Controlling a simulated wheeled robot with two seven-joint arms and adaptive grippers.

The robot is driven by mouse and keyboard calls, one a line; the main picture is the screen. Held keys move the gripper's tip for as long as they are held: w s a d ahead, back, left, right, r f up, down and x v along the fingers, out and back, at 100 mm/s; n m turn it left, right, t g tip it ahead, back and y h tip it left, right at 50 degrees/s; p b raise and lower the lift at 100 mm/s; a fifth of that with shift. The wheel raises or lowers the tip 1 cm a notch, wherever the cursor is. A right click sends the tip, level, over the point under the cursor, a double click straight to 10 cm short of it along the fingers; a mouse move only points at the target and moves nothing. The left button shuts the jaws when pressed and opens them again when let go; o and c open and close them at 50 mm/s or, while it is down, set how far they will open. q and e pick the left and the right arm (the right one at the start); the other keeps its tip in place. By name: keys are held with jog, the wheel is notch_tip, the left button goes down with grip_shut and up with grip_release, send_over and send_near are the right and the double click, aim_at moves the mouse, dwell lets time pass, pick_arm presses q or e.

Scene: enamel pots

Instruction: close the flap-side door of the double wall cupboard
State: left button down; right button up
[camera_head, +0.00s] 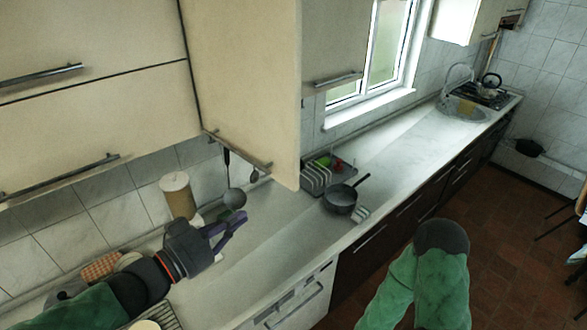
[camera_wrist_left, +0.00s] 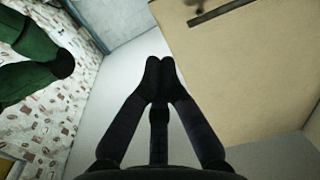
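The flap-side door (camera_head: 245,70) of the double wall cupboard is a cream panel that stands open, its lower edge slanting out into the room. Its bar handle (camera_head: 238,152) runs near the bottom edge. The other door (camera_head: 335,40) shows behind it, partly hidden, with its own handle (camera_head: 335,80). My left gripper (camera_head: 238,222) is below the open door, over the worktop, apart from the panel. In the left wrist view its fingertips (camera_wrist_left: 160,75) meet with nothing between them, and a cream panel (camera_wrist_left: 250,75) with a dark handle fills the upper right. My right gripper is out of view.
Flap cupboards (camera_head: 80,110) with bar handles are at the left. The worktop (camera_head: 390,145) is clear toward the sink.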

aim_at(287, 183)
pick_arm(q)
jog(key=shift+m+h, duration=0.3)
jog(key=shift+m, duration=0.1)
jog(key=p+x, duration=0.1)
jog(key=x, duration=0.3)
jog(key=r+x, duration=0.1)
jog(key=x, duration=0.4)
jog(key=r+p+x, duration=0.1)
jog(key=x, duration=0.3)
jog(key=shift+s+d+p, duration=0.2)
jog(key=shift+d+p, duration=0.1)
jog(key=shift+d, duration=0.3)
jog(key=shift+f, duration=0.1)
